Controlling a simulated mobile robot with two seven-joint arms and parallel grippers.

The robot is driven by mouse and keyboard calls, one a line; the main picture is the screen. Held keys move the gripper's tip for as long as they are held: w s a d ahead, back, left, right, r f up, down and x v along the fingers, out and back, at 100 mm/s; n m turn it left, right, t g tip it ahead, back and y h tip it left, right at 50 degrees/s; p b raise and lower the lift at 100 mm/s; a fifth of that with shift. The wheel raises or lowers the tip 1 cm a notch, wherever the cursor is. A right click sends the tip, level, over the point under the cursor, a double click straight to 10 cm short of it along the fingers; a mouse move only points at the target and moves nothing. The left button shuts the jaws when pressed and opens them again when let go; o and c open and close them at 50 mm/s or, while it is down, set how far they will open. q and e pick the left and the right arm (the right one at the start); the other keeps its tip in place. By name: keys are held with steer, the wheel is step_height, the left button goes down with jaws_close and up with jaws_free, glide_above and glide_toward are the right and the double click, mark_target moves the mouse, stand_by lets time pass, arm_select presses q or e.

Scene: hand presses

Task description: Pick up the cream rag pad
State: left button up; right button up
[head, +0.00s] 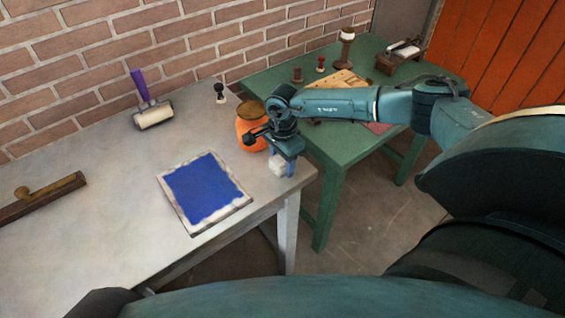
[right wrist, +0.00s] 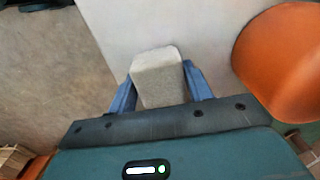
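The cream rag pad (head: 279,164) is a small pale block with rounded corners at the near right corner of the grey table. My right gripper (head: 288,163) reaches down over it from above. In the right wrist view the pad (right wrist: 158,78) fills the space between the two blue fingers (right wrist: 158,82). A finger lies flush along each side, with no clear gap, so the gripper looks shut on it. I cannot tell whether the pad touches the table. My left gripper is not in view.
An orange jar (head: 250,127) stands close beside the right gripper. A blue inked slab (head: 205,190) lies left of it on the grey table (head: 110,215). A brayer with purple handle (head: 153,115) lies farther back. A green table (head: 335,146) stands behind right.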

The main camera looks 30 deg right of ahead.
steer(key=c, duration=0.5)
steer(key=shift+c, duration=0.2)
step_height(320, 180, up, 10)
steer(key=shift+r+b, duration=0.1)
steer(key=shift+b, duration=0.8)
